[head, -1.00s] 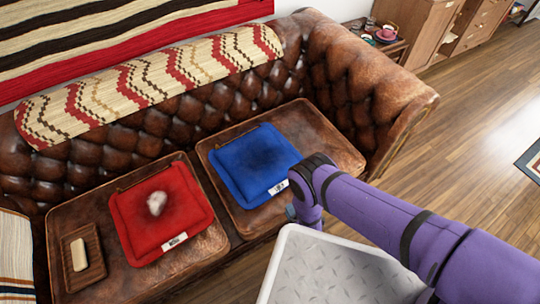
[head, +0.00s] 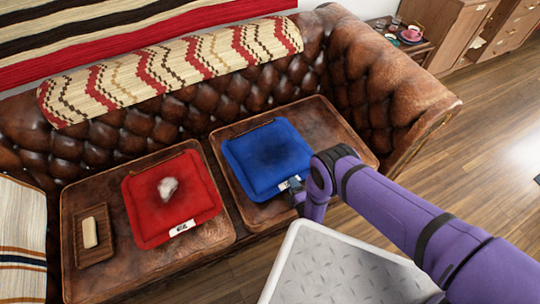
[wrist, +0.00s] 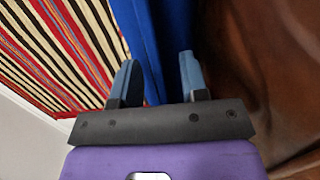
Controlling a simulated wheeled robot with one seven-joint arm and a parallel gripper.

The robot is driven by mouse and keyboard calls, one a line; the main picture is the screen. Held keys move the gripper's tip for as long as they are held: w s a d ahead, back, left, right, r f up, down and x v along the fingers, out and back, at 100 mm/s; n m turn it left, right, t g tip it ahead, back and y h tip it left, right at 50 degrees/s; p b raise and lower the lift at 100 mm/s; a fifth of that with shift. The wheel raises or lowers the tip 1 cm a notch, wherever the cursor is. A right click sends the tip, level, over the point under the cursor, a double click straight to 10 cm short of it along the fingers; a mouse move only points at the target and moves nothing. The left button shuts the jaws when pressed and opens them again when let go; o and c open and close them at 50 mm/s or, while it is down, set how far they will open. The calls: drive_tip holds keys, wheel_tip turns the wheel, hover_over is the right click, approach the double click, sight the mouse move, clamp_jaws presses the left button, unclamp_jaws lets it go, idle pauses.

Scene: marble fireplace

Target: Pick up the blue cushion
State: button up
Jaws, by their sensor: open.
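The blue cushion (head: 265,158) lies flat on the right seat of the brown leather sofa (head: 335,140), with a dark patch in its middle and a white tag at its front edge. My gripper (head: 299,200) is at the cushion's front right edge, partly hidden by my purple arm in the head view. In the wrist view the two blue-grey fingers of my gripper (wrist: 158,80) are apart. The blue cushion (wrist: 172,25) shows as a blue strip beyond and between them. Whether the fingers touch the cushion I cannot tell.
A red cushion (head: 170,205) with a whitish tuft lies on the left seat. A small wooden tray (head: 92,252) with a pale bar is left of it. A patterned throw (head: 170,65) covers the backrest. The sofa's right armrest (head: 420,105) rises beyond my arm. Wooden floor is open at right.

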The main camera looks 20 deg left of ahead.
drive_tip(key=shift+w+a, duration=0.25)
drive_tip(key=shift+w, duration=0.05)
drive_tip(key=shift+c, duration=0.2)
clamp_jaws()
drive_tip(key=shift+r, duration=0.15)
wheel_tip(320, 180, up, 16)
idle(0.8)
